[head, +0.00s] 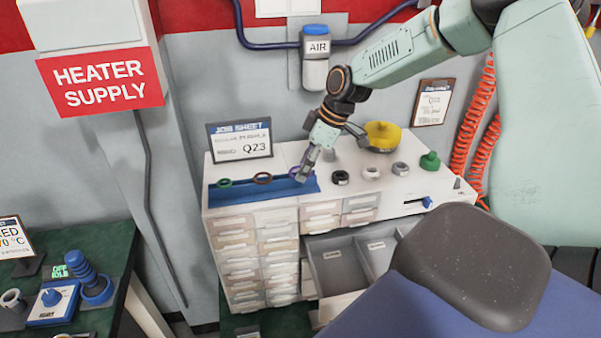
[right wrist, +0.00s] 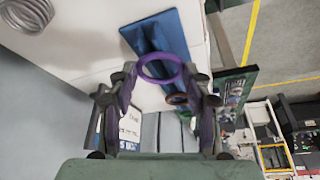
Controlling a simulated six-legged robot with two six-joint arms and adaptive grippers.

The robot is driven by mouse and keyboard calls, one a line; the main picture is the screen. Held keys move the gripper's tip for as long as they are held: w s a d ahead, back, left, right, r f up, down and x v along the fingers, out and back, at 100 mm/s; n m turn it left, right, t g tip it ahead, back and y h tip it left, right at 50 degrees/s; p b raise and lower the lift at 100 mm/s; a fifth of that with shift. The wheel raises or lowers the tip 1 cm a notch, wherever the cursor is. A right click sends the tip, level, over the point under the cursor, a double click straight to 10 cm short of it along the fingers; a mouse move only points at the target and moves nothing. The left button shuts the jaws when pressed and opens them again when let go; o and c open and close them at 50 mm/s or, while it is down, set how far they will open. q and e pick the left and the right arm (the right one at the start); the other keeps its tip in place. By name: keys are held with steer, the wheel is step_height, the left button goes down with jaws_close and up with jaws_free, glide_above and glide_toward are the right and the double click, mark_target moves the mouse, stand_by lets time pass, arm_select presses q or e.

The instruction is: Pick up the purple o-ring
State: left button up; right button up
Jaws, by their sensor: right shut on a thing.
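The purple o-ring (right wrist: 147,72) is between the fingertips of my right gripper (right wrist: 160,76) in the right wrist view. My right gripper is shut on it. In the head view my right gripper (head: 302,174) is at the right end of the blue tray (head: 258,195); the ring there is largely hidden by the fingers. Whether it touches the tray is unclear. A green ring (head: 224,183) and a brown ring (head: 262,178) are at the tray, left of the gripper. My left gripper is not in view.
The tray is on a white drawer cabinet (head: 236,222) with an open drawer (head: 340,268). A job sheet (head: 240,140) reading Q23 stands behind the tray. A yellow bowl-like part (head: 383,136), several small round fittings and a green knob-shaped part (head: 430,161) stand right of the gripper.

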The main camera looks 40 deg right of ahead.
steer(key=shift+r, duration=0.15)
step_height(320, 180, up, 10)
stand_by(0.4)
steer(key=shift+a+f, duration=0.1)
steer(key=shift+f, duration=0.1)
